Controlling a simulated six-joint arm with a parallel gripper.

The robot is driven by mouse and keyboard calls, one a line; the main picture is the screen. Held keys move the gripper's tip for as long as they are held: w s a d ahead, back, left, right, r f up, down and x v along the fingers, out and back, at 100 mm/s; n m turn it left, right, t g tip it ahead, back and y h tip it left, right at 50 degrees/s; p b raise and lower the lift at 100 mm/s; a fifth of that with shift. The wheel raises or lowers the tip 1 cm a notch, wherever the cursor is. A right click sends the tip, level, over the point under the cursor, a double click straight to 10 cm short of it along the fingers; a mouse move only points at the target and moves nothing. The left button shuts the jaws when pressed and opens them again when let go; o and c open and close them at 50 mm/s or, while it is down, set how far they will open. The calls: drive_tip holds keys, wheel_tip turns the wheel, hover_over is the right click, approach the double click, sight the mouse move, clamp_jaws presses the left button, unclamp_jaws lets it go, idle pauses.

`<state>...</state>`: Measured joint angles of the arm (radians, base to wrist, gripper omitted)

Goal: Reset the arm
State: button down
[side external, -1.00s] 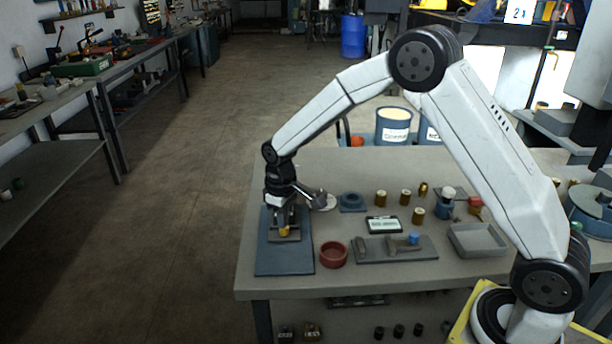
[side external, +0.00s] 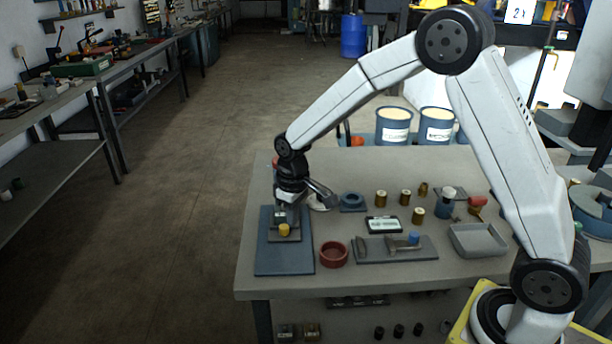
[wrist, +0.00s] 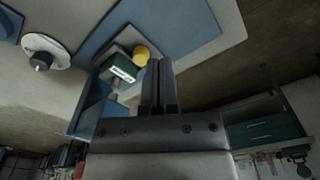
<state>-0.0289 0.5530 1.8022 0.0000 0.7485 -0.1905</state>
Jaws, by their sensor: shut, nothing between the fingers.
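My gripper (side external: 282,218) is over the blue mat (side external: 283,262) at the left end of the table, fingers pointing down. In the wrist view my gripper (wrist: 158,66) shows its two fingers shut together with nothing between them. A small yellow piece (side external: 284,230) sits on a grey block (side external: 288,237) on the mat, just below the fingertips. The yellow piece also shows in the wrist view (wrist: 142,54), apart from the fingers.
A red ring-shaped dish (side external: 333,254) stands right of the mat. Further right are a labelled card (side external: 384,225), a tool tray (side external: 370,253), a grey open tray (side external: 478,241) and several brass cylinders (side external: 381,198).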

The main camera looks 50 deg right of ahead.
drive_tip(key=s+d+r+m+t, duration=0.1)
drive_tip(key=s+m+t, duration=0.1)
drive_tip(key=s, duration=1.6)
drive_tip(key=shift+d+r+m, duration=0.15)
drive_tip(key=shift+r+m, duration=0.15)
drive_tip(key=shift+r, duration=0.1)
